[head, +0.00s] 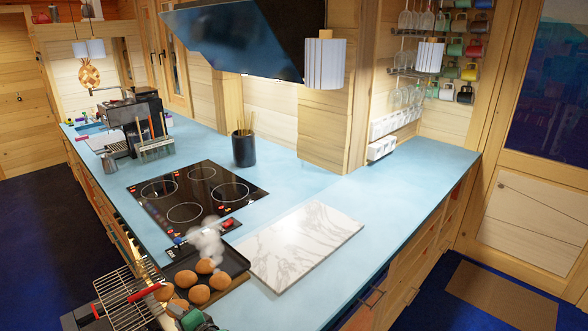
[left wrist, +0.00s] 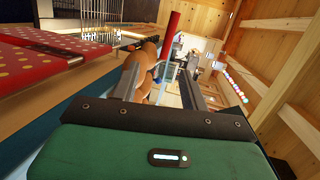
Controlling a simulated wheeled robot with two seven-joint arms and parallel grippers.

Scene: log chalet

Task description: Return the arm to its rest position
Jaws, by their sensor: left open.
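My left gripper (head: 180,310) is at the bottom edge of the head view, in front of the baking tray. Its green body and dark fingers fill the lower part of the left wrist view (left wrist: 163,86). The fingers stand apart with nothing visibly held between them. Round brown buns (left wrist: 146,55) show beyond the fingers. In the head view several buns (head: 199,294) sit on the dark baking tray (head: 237,262), with steam rising above. The gripper overlaps the lowest bun in the picture; I cannot tell whether it touches it. My right gripper is not visible.
A wire rack (head: 122,291) with red bars is left of the tray. A red polka-dot surface (left wrist: 45,62) is close by in the wrist view. A marble board (head: 307,240), hob (head: 195,190) and utensil pot (head: 244,150) occupy the blue counter; its right part is clear.

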